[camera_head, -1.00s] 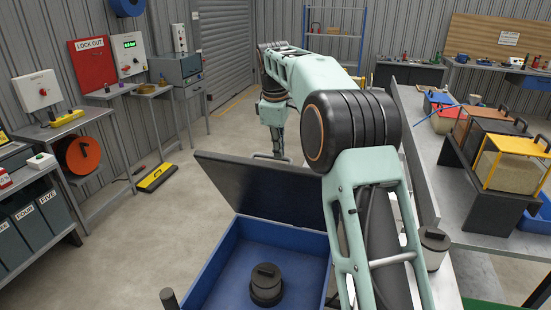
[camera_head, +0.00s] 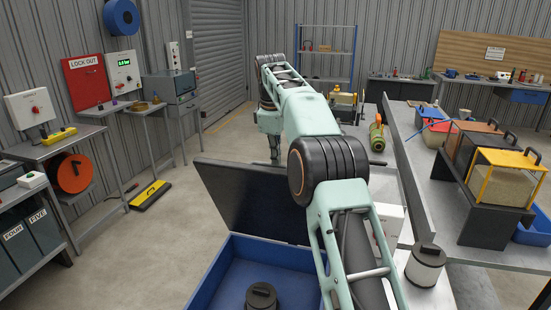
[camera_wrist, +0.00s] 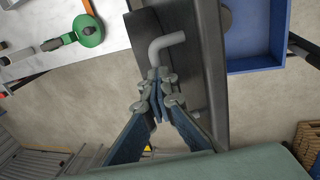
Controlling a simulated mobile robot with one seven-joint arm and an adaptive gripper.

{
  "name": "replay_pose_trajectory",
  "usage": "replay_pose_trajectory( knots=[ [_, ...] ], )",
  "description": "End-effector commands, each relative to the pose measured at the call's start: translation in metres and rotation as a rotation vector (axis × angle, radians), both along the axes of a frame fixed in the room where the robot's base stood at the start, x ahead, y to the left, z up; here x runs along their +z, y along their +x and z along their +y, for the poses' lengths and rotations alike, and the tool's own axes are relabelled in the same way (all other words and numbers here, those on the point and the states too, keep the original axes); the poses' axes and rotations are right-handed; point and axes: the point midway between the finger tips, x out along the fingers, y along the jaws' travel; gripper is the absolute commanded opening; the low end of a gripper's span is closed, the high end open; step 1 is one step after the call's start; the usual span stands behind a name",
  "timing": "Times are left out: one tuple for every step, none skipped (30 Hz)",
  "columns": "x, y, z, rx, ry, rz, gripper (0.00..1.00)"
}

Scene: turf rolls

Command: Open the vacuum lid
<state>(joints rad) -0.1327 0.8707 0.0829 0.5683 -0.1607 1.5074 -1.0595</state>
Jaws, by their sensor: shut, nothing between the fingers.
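The dark lid (camera_head: 245,195) stands tilted up at the far side of a blue box (camera_head: 212,275), so the box is open. In the wrist view the lid (camera_wrist: 210,60) shows edge-on as a dark slab, with the blue box (camera_wrist: 272,63) to its right. A grey bent handle (camera_wrist: 168,42) sticks out from the lid. My gripper (camera_wrist: 158,78) is shut and empty, its fingertips right by the handle's end; I cannot tell whether they touch it. In the head view the fingertips are hidden behind the lid.
A black knobbed round object (camera_head: 262,296) sits in the box. A lidded canister (camera_head: 425,265) stands to the right.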

Motion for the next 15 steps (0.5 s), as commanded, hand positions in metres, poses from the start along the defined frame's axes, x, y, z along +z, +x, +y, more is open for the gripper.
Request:
replay_pose_trajectory(
  knots=[
    [-0.0227, -0.0018, -0.0069, -0.008, -0.013, 0.035, 0.00],
    [-0.0227, -0.0018, -0.0069, -0.008, -0.013, 0.035, 0.00],
    [-0.0227, -0.0018, -0.0069, -0.008, -0.013, 0.035, 0.00],
    [-0.0227, -0.0018, -0.0069, -0.008, -0.013, 0.035, 0.00],
    [-0.0227, -0.0019, -0.0067, -0.008, -0.013, 0.035, 0.00],
    [-0.0227, -0.0018, -0.0066, -0.008, -0.013, 0.035, 0.00],
    [-0.0227, -0.0018, -0.0066, -0.008, -0.013, 0.035, 0.03],
    [-0.0227, -0.0018, -0.0066, -0.007, -0.013, 0.035, 0.06],
    [-0.0227, -0.0018, -0.0066, -0.008, -0.013, 0.035, 0.10],
    [-0.0227, -0.0019, -0.0065, -0.007, -0.013, 0.035, 0.14],
    [-0.0227, -0.0019, -0.0065, -0.007, -0.012, 0.035, 0.17],
    [-0.0228, -0.0019, -0.0064, -0.007, -0.012, 0.035, 0.21],
    [-0.0228, -0.0019, -0.0064, -0.007, -0.013, 0.036, 0.25],
    [-0.0229, -0.0020, -0.0064, -0.007, -0.013, 0.036, 0.27],
    [-0.0228, -0.0021, -0.0062, -0.007, -0.013, 0.036, 0.27]
  ],
)
